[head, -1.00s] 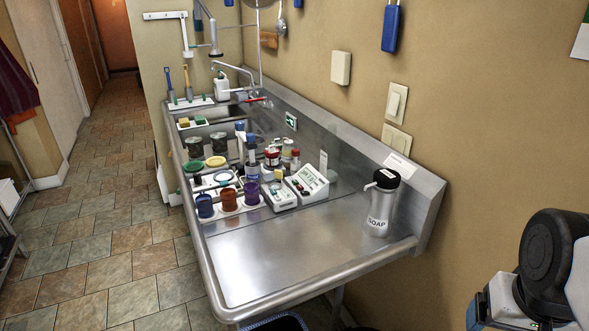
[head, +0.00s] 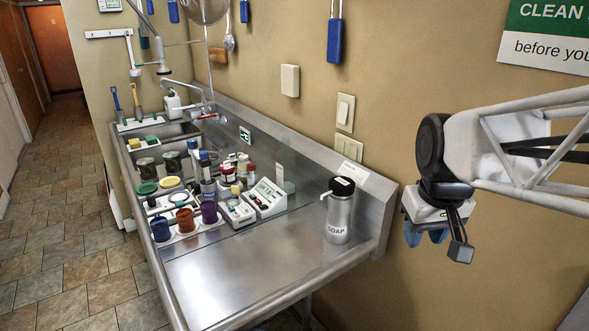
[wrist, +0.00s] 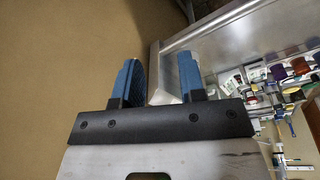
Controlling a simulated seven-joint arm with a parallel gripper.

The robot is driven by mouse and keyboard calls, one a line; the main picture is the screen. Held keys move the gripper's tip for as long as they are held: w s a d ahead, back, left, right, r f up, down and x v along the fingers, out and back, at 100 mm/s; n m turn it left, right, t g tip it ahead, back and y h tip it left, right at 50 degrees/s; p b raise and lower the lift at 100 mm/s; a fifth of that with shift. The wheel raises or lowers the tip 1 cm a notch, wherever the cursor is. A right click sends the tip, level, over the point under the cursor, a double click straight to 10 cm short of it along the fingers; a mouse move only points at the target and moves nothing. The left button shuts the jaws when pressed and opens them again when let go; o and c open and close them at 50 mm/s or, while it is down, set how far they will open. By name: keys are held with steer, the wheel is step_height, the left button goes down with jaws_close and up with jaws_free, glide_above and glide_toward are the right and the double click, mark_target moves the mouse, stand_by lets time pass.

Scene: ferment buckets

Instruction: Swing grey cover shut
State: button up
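I cannot make out a grey cover in either view. My gripper (head: 427,236) hangs at the right in the head view, in front of the tan wall and to the right of the steel sink counter (head: 235,290). It also shows in the wrist view (wrist: 160,75), where its two blue fingers stand apart with nothing held between them. The gripper is open and clear of the counter. The floor under my gripper lies mostly outside the head view.
A steel soap bottle (head: 340,215) stands near the counter's right end. Small colored jars (head: 186,220), a white meter (head: 267,198) and several other items crowd the counter's middle. The counter's front part is bare. The tiled floor (head: 60,235) at the left is open.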

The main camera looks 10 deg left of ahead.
steer(key=w+a+r+n, duration=0.1)
steer(key=w+a+n, duration=0.1)
steer(key=w+a, duration=0.35)
steer(key=w+a+r+n, duration=0.1)
steer(key=w+a+n, duration=0.15)
steer(key=w, duration=0.55)
steer(key=n+g, duration=0.2)
steer(key=n, duration=0.8)
glide_above(237, 188)
steer(key=f, duration=1.5)
steer(key=shift+w, duration=0.2)
steer(key=shift+a+f+n, duration=0.1)
steer(key=shift+a+n, duration=0.1)
steer(key=shift+n, duration=0.05)
steer(key=shift+f, duration=3.85)
